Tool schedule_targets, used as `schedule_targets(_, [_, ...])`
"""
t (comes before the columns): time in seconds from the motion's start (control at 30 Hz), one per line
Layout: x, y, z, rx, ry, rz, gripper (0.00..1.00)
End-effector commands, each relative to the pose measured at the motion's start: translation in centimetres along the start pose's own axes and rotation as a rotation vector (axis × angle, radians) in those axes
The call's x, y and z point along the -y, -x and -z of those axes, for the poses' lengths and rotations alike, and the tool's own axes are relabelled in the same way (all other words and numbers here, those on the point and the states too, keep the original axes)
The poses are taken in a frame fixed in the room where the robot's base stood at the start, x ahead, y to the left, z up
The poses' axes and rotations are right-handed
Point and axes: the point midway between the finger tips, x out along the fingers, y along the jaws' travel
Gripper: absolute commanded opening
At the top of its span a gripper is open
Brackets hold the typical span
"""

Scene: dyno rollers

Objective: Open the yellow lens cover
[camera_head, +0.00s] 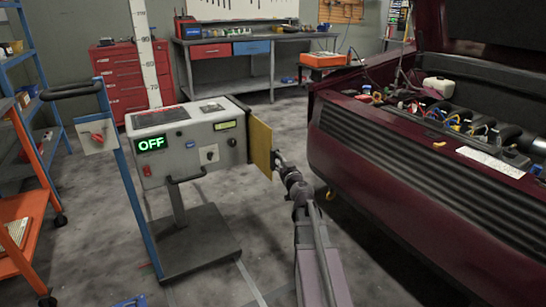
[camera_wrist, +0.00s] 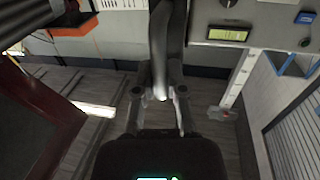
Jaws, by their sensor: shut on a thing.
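The yellow lens cover (camera_head: 261,145) is an upright flat plate at the right end of the grey tester box (camera_head: 185,140). It stands out at an angle from the box's dark side frame. My gripper (camera_head: 279,158) is at the cover's right side, with my arm reaching up from below. In the wrist view my gripper (camera_wrist: 160,95) has its fingers closed around the lower end of a dark upright bar (camera_wrist: 166,45), which seems to be the cover's handle or edge. The cover's yellow face is not clear in that view. The box's display reads OFF.
A dark red car (camera_head: 400,170) with its engine bay open stands close to the right of my arm. A blue post (camera_head: 130,185) with a black handle is left of the box. An orange cart (camera_head: 22,225) is at the far left. Floor is clear behind the cover.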

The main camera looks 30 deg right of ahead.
Motion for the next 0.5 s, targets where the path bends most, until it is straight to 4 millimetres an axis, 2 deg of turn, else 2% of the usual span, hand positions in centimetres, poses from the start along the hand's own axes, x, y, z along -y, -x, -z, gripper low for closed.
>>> schedule_targets(0.03, [-0.05,0.79,0.00,0.000,0.000,0.000,0.00])
schedule_targets(0.1, [-0.15,1.15,0.00,0.000,0.000,0.001,0.00])
schedule_targets(0.47, [-0.25,1.26,0.00,0.000,0.000,0.001,0.00])
schedule_targets(0.5, [-0.26,1.25,0.00,0.000,0.000,0.001,0.21])
